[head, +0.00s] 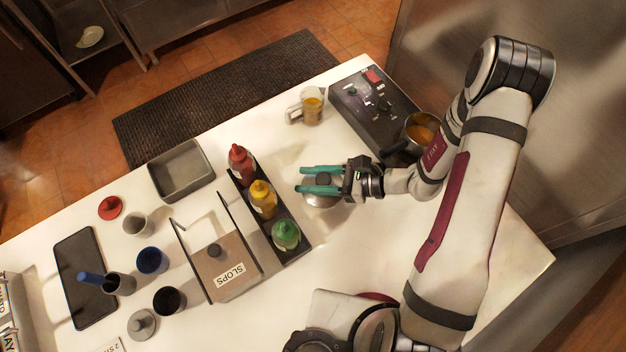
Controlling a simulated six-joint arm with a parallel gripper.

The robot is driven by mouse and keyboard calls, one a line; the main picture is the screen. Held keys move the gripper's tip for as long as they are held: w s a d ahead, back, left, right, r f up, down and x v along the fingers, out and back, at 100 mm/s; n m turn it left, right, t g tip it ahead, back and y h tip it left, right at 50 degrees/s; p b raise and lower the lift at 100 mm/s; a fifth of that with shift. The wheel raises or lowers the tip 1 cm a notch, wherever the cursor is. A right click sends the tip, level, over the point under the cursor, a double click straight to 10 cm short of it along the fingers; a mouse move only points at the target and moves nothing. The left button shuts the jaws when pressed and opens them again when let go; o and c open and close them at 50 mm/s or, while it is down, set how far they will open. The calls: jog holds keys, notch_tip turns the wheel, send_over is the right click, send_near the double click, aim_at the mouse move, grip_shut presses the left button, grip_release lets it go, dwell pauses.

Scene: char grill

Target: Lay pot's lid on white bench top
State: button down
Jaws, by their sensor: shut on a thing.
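The pot (421,131) stands uncovered at the right by the dark control box, with orange-brown liquid inside. The pot's lid (322,201) is a round grey metal disc with a dark knob, over the white bench top (345,240). My gripper (307,179) has its two teal fingers shut on the lid's knob and partly covers the lid. I cannot tell whether the lid touches the bench top or hangs just above it.
A dark rack with red, yellow and green bottles (263,199) stands just left of the lid. A measuring jug (311,106) is behind it, near the control box (375,103). The SLOPS bin (228,272) is further left. Bench in front of the lid is clear.

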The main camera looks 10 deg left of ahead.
jog(key=shift+f, duration=1.05)
jog(key=c, duration=0.5)
grip_release()
jog(key=shift+f, duration=0.1)
